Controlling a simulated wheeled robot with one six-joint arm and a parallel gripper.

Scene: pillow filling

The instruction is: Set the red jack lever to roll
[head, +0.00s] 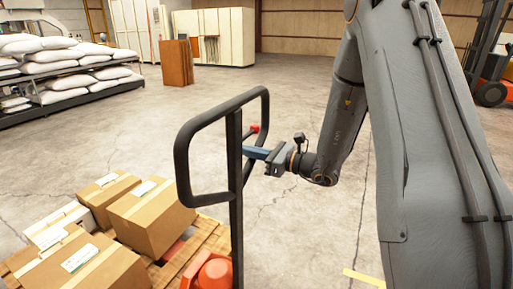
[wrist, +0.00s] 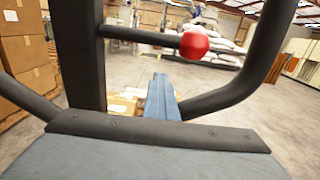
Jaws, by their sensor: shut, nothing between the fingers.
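The red lever knob (wrist: 195,42) sits at the end of a thin dark rod (wrist: 140,36) that sticks out from the jack's upright post. In the head view the red knob (head: 254,128) shows just right of the post, inside the black handle loop (head: 184,160). My gripper (head: 258,153) is at the handle, a little below the knob. In the wrist view its blue fingers (wrist: 160,95) are together and empty, pointing into the handle loop below the knob and apart from it. The head view does not show clearly how the fingertips stand to the post.
Cardboard boxes (head: 150,215) lie on a wooden pallet (head: 205,240) beside the jack's orange body (head: 212,272). Shelves of white sacks (head: 75,65) stand at the back left. A brown cabinet (head: 177,62) and an orange forklift (head: 492,75) are farther off. The concrete floor between is clear.

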